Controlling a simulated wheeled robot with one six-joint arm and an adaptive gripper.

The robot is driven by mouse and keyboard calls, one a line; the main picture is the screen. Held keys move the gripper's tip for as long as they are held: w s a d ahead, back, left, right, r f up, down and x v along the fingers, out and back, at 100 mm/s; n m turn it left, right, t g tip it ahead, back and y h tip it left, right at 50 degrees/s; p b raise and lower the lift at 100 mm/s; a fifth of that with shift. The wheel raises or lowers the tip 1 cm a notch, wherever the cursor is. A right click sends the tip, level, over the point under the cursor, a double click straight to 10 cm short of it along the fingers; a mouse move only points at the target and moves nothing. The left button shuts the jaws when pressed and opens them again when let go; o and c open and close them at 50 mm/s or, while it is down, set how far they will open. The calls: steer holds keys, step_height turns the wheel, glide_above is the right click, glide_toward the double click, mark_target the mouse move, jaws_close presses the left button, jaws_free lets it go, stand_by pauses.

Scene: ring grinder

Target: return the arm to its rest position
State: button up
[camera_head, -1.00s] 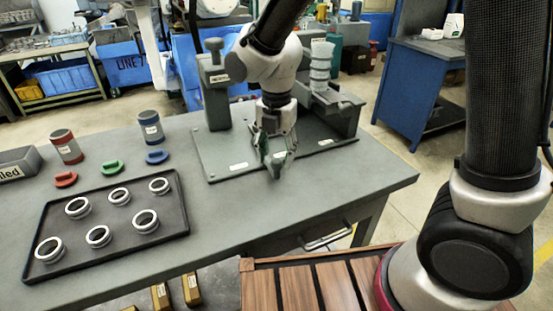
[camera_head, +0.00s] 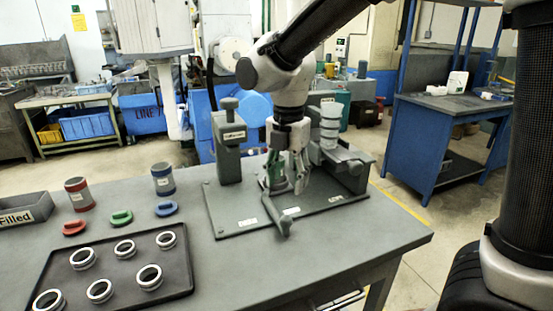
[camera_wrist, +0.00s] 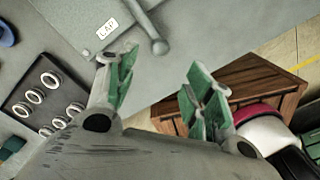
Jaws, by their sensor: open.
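My gripper (camera_head: 287,183) hangs from my arm in front of the fixture on the table, pointing down. In the wrist view its green-padded fingers (camera_wrist: 160,92) are spread apart with nothing between them. The gripper hides part of the fixture's middle.
A black tray (camera_head: 185,258) with several metal rings lies at the left; red (camera_head: 79,194) and blue (camera_head: 163,180) cylinders stand behind it. A "Filled" bin (camera_head: 25,212) is at the far left. A wooden slatted surface (camera_wrist: 245,80) lies below the table edge. The table's front right is clear.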

steer(key=s+d+r+m+t, duration=0.1)
steer(key=s+d+m, duration=0.3)
steer(key=d+m, duration=0.5)
steer(key=s+d+r+m+t, duration=0.2)
steer(key=s+d+r+m, duration=0.2)
steer(key=d+m, duration=0.6)
steer(key=s+d+r+m+t, duration=0.1)
steer(key=s+d+r+m, duration=0.1)
steer(key=s+d+m, duration=0.4)
steer(key=d+m, duration=0.4)
steer(key=shift+s+d+r, duration=0.15)
steer(key=shift+d+r, duration=0.2)
steer(key=shift+d, duration=0.05)
